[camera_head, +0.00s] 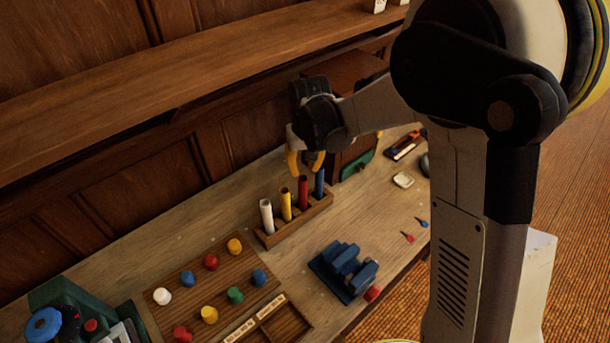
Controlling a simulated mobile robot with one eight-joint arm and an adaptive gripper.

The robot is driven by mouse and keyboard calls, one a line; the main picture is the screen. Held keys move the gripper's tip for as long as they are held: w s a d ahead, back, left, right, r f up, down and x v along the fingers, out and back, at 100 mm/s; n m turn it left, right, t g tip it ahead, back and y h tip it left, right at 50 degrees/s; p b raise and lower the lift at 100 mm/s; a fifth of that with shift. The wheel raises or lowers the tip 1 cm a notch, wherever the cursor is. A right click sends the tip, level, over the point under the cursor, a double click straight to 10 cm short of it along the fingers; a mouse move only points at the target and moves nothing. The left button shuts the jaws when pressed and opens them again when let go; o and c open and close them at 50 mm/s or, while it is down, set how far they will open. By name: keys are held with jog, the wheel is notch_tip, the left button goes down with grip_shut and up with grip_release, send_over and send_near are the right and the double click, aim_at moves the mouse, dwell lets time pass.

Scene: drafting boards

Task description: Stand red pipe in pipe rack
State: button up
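The red pipe (303,193) stands upright in the wooden pipe rack (293,232), between a yellow pipe (286,204) and a blue pipe (320,184). A white pipe (266,216) stands at the rack's left end. My gripper (305,168) is just above the red pipe, pointing down. Its yellow-orange fingers look spread apart, with nothing seen between them. The red pipe's top is close to the fingertips; I cannot tell the exact gap. The pipes' lower ends are hidden in the rack.
A wooden board (219,283) with several coloured knobs lies front left. A blue vise-like tool (346,271) sits right of it, near the bench edge. A wooden cabinet (345,75) stands behind my gripper. A shelf (190,75) runs along the wall above the bench.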

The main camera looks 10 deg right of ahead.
jog(key=shift+r, duration=0.35)
jog(key=s+d+r+m+t, duration=0.1)
jog(key=s+d+r+t, duration=0.1)
jog(key=s+d+r, duration=0.35)
jog(key=s+d+r+t, duration=0.1)
jog(key=s+d+r, duration=0.2)
jog(key=s+r, duration=0.6)
jog(key=s+d+m+t, duration=0.1)
jog(key=s+d+t, duration=0.1)
jog(key=s, duration=0.6)
jog(key=shift+d+f, duration=0.2)
jog(key=shift+d, duration=0.45)
